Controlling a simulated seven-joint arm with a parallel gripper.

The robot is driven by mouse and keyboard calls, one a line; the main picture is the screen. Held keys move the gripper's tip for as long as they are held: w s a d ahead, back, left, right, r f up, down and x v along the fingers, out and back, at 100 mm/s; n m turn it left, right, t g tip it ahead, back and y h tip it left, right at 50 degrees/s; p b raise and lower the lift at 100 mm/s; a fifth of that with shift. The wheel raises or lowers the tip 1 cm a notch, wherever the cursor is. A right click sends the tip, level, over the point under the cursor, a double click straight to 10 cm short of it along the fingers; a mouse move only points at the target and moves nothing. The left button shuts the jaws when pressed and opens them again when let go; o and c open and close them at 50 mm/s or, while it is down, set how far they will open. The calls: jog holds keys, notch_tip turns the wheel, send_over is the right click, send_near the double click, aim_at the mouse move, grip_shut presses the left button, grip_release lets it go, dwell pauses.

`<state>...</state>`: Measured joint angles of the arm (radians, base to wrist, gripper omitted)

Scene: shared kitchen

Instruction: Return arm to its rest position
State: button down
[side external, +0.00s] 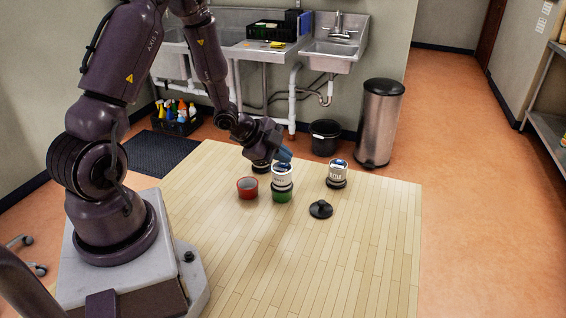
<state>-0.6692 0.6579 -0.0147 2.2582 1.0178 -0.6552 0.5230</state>
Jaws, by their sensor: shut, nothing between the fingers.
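My gripper (284,155) is at the end of my bent arm, low over the far part of the wooden table (330,260). It has blue fingers and is shut and empty. It is just above and behind a white labelled can (282,176), which stands on a green can (282,195). I cannot tell whether the fingers touch the white can. A dark round thing (261,168) is partly hidden behind my gripper.
A red open bowl (247,188) stands left of the stack. A black lid with a knob (320,209) lies to the right. Another white can (338,170) stands on a dark base farther right. The front of the table is clear. Sinks (333,50) and a steel bin (381,122) stand beyond.

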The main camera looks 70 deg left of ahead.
jog(key=shift+r, duration=0.9)
jog(key=shift+r, duration=3)
jog(key=shift+f, duration=3.05)
jog(key=shift+f, duration=0.1)
jog(key=shift+f, duration=0.35)
